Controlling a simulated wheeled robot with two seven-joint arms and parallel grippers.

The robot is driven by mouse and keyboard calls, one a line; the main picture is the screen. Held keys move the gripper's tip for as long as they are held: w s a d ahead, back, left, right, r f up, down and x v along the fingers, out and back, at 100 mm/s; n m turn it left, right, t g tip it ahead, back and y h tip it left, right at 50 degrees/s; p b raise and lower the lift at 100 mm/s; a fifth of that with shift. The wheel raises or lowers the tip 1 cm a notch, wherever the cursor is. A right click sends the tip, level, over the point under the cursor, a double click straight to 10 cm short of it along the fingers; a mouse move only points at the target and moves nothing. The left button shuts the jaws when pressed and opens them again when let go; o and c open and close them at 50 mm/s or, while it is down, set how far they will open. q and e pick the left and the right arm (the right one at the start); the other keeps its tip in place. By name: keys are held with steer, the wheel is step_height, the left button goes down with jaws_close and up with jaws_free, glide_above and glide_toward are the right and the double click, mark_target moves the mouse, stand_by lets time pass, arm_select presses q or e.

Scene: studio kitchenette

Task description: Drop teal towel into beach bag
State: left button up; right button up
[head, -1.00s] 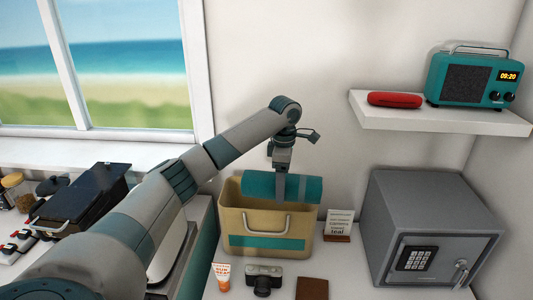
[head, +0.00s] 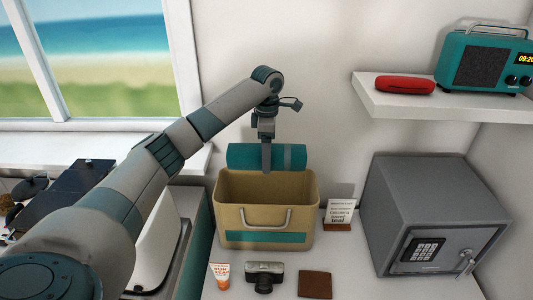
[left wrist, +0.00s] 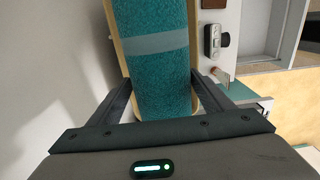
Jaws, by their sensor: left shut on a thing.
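The teal towel (head: 240,156) is a roll with a paler band, held level above the back rim of the beach bag. The tan beach bag (head: 230,216) stands upright and open on the counter, with a teal stripe and a grey handle; the visible inside looks empty. My left gripper (head: 266,167) points down and is shut on the towel. In the left wrist view the towel (left wrist: 158,80) lies between the two fingers (left wrist: 155,95), and the bag's tan rim (left wrist: 194,60) shows beneath it. My right gripper is not in view.
A small sign (head: 339,214) and a grey safe (head: 425,215) stand right of the bag. Sunscreen (head: 221,277), a camera (head: 264,276) and a brown wallet-like item (head: 315,285) lie in front. A shelf (head: 440,108) holds a red case (head: 405,86) and a teal radio (head: 483,60).

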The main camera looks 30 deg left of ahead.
arm_select(q)
steer(key=shift+w+a+f, duration=0.15)
steer(key=shift+a+f, duration=0.1)
steer(key=shift+f, duration=0.25)
steer(key=shift+d+f, duration=0.15)
steer(key=shift+f, duration=1.05)
step_height(320, 180, down, 3)
steer(key=shift+r, duration=0.2)
steer(key=shift+f+b, duration=2.5)
steer(key=shift+f, duration=10.3)
steer(key=o, duration=1.3)
